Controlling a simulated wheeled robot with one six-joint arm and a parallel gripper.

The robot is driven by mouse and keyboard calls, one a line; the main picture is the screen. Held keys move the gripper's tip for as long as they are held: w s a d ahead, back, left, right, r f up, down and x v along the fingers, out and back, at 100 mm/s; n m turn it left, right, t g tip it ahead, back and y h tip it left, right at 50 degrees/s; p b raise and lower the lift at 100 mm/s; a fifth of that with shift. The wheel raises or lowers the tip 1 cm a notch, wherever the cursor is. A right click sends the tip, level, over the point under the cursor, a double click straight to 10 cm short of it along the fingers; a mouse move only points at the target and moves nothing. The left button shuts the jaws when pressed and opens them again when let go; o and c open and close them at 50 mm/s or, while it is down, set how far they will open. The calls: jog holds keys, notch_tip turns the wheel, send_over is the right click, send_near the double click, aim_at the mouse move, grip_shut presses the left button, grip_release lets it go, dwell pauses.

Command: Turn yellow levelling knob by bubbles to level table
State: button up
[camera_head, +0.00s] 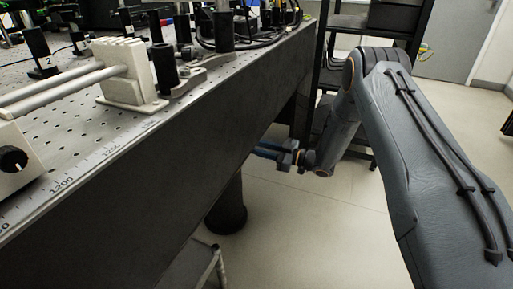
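The optical table (130,190) fills the left, with a perforated metal top, a ruler scale along its edge and a dark side face. My gripper (262,151), with bluish fingers, is at the table's side, low and towards its far end. The fingers point left, and their tips are at or behind the table's lower edge. Whether they are open, shut or touching anything cannot be told. I see no yellow levelling knob and no bubbles. The underside of the table is hidden.
A dark round table leg (228,205) stands below the gripper. A small metal frame (205,265) is at bottom centre. Optics on posts and a white mount (125,72) crowd the tabletop. A black shelf rack (345,22) stands behind. The pale floor (325,230) is clear.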

jog(key=shift+d, duration=0.1)
jog(key=o, duration=1)
jog(key=shift+o, duration=0.2)
jog(key=p+v, duration=0.1)
jog(key=v, duration=0.6)
jog(key=shift+d, duration=0.3)
jog(key=shift+s, duration=0.1)
